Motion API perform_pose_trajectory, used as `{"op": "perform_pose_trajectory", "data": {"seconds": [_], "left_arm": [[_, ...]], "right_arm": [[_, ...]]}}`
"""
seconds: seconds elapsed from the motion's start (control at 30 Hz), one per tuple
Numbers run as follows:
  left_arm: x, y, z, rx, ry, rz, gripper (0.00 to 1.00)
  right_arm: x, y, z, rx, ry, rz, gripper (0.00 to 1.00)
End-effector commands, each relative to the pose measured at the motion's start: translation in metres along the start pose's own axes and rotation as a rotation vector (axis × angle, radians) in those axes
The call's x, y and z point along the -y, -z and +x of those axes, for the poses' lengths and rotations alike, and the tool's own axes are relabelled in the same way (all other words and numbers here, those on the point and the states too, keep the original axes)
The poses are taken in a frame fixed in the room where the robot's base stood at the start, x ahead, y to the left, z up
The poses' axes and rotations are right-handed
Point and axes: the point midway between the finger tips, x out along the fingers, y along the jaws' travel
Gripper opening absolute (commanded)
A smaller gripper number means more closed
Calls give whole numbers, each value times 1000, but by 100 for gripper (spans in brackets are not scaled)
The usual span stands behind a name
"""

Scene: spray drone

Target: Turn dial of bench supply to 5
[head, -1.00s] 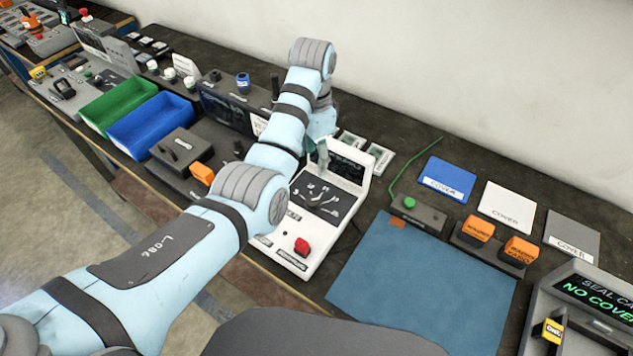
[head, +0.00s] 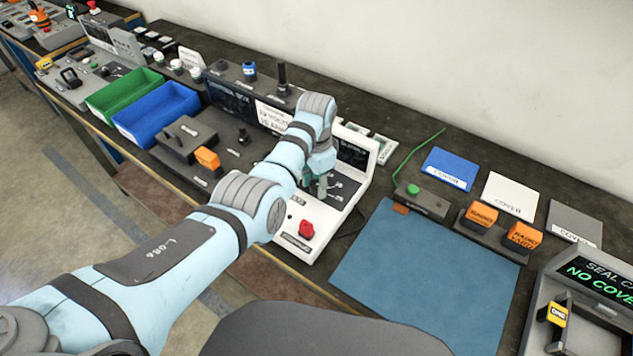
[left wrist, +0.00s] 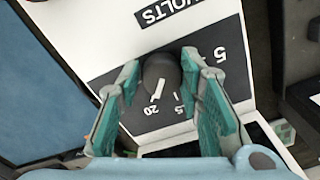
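The bench supply (head: 343,216) is a white unit with a dark sloped panel, a dark display at its back and a red button (head: 306,229) at its front. My left gripper (head: 319,184) reaches down over its panel and hides the dial in the head view. In the left wrist view, the round black dial (left wrist: 161,72) sits between the two teal fingers of my left gripper (left wrist: 160,68), which are open around it. Its white pointer mark aims near the "20". A "5" (left wrist: 220,54) is printed to the right, by the word VOLTS. My right gripper is not in view.
A blue mat (head: 425,270) lies right of the supply. Behind it are a green-button box (head: 413,196), covers and orange blocks (head: 524,238). Left of the supply are a grey box with an orange block (head: 207,158) and blue (head: 157,113) and green bins (head: 123,92).

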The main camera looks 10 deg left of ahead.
Motion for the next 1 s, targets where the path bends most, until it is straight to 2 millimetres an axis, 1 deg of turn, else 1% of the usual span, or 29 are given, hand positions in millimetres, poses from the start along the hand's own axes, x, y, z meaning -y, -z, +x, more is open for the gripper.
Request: {"op": "perform_pose_trajectory", "data": {"seconds": [0.03, 0.13, 0.17, 0.37, 0.57, 0.77, 1.0], "left_arm": [[0, 0, 0, 0, 0, 0, 20], [-1, 0, 0, 0, -1, 1, 4], [-1, 0, 0, 0, -1, 1, 3], [-1, 0, 0, 0, -2, -10, 3], [-1, 0, 0, 0, -3, -66, 3], [-2, 0, -1, 1, -4, -189, 3], [-2, 0, 0, 2, -5, -403, 3]], "right_arm": [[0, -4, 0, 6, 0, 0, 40], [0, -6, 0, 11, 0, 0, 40], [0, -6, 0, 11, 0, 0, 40], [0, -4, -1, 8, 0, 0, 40], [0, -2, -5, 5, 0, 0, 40], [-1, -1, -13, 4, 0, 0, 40], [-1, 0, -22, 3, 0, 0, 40]]}}
